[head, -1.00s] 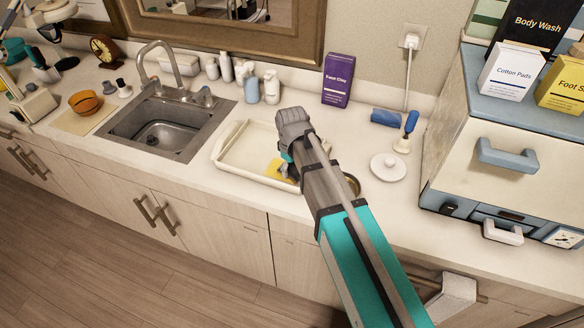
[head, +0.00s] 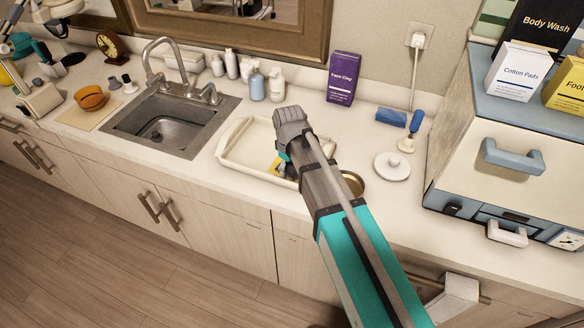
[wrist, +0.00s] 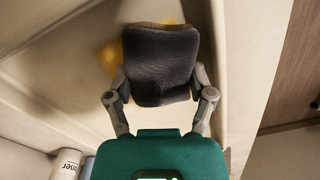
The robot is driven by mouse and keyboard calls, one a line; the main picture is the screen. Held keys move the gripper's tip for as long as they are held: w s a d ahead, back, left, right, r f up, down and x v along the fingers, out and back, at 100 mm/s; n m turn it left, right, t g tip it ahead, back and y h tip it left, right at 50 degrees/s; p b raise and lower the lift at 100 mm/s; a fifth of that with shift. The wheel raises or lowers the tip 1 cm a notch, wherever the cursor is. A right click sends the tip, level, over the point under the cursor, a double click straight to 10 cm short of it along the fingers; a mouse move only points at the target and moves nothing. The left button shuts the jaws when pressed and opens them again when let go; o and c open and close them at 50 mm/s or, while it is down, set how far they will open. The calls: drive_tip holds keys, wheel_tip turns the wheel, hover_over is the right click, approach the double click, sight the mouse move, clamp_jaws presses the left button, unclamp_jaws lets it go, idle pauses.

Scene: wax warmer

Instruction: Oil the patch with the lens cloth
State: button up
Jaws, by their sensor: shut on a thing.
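My gripper (wrist: 160,95) is shut on a dark grey, finely textured piece that spans both fingers in the wrist view; I take it to be the lens cloth (wrist: 160,65). The cloth is bunched and hides the inner fingertips. Blurred yellow marks, likely the patch (wrist: 110,55), show behind and beside it. In the head view my gripper is low over the cream tray (head: 235,137), at its right part. A small bit of yellow (head: 273,168) shows beside the gripper there. I cannot tell whether the cloth touches the tray floor.
A white lidded dish (head: 392,166), a blue-handled tool (head: 413,130) and a blue roll (head: 391,116) stand right of the tray. The sink (head: 165,128) is to its left. Bottles (head: 257,86) and a purple Face Clay box (head: 342,78) stand behind. The warmer cabinet (head: 490,180) is far right.

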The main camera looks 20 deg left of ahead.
idle(0.5)
drive_tip(key=shift+a, duration=0.55)
drive_tip(key=shift+r, duration=0.1)
drive_tip(key=shift+r+p, duration=3.4)
drive_tip(key=shift+p, duration=0.15)
